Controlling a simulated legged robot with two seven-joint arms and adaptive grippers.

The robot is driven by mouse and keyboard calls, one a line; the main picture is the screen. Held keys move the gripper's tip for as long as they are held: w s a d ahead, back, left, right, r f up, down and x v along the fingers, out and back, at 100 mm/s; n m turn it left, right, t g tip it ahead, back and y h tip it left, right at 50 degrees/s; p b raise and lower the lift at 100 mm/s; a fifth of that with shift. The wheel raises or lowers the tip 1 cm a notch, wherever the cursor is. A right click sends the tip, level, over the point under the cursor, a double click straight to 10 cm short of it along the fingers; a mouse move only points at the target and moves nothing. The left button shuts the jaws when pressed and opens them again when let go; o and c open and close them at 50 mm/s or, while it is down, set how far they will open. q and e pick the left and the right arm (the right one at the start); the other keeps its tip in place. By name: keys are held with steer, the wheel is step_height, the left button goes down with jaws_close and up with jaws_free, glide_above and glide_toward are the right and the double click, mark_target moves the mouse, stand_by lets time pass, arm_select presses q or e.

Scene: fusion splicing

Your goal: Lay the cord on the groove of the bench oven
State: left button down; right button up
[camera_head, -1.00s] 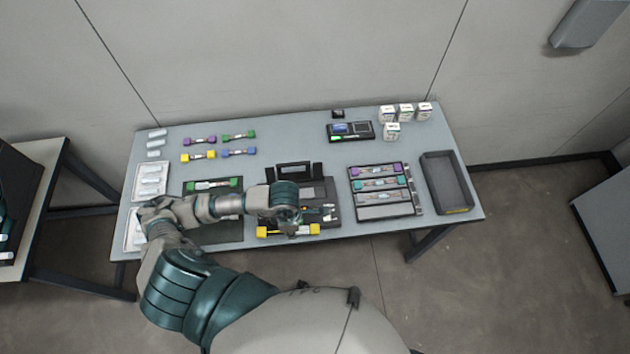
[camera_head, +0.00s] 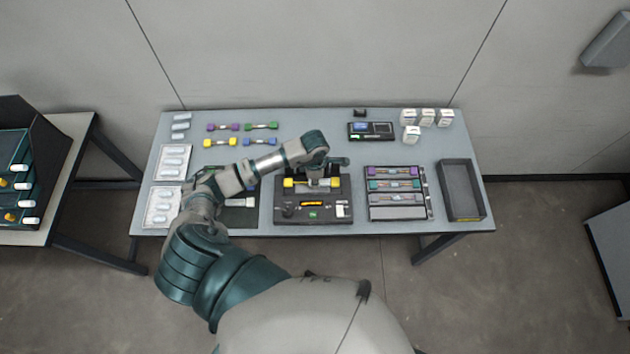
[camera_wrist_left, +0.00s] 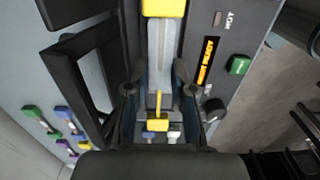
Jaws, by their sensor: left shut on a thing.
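The cord (camera_head: 307,184), pale with a yellow block at each end, is over the top of the dark bench oven (camera_head: 290,215) at the table's middle. My left gripper (camera_head: 320,175) is shut on the cord's middle. In the left wrist view the cord (camera_wrist_left: 163,45) runs lengthwise between the fingers (camera_wrist_left: 158,95), roughly in line with the oven's long side. The groove is hidden under the cord and fingers, so I cannot tell whether the cord touches it. The oven's lit orange display (camera_wrist_left: 207,62) and green button (camera_wrist_left: 239,65) show beside it. My right gripper is out of view.
A rack (camera_head: 428,212) with several cords stands right of the oven, then an empty dark tray (camera_head: 447,190). A small device (camera_head: 371,131) and several white boxes (camera_head: 427,117) are behind. Loose coloured cords (camera_head: 220,143) lie at back left. My arm crosses a dark mat.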

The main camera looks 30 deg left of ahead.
arm_select(q)
steer(key=shift+f, duration=0.95)
steer(key=shift+d, duration=0.3)
steer(key=shift+f+b, duration=0.3)
steer(key=shift+f, duration=0.3)
steer(key=shift+a, duration=0.15)
steer(key=c, duration=1)
jaws_free()
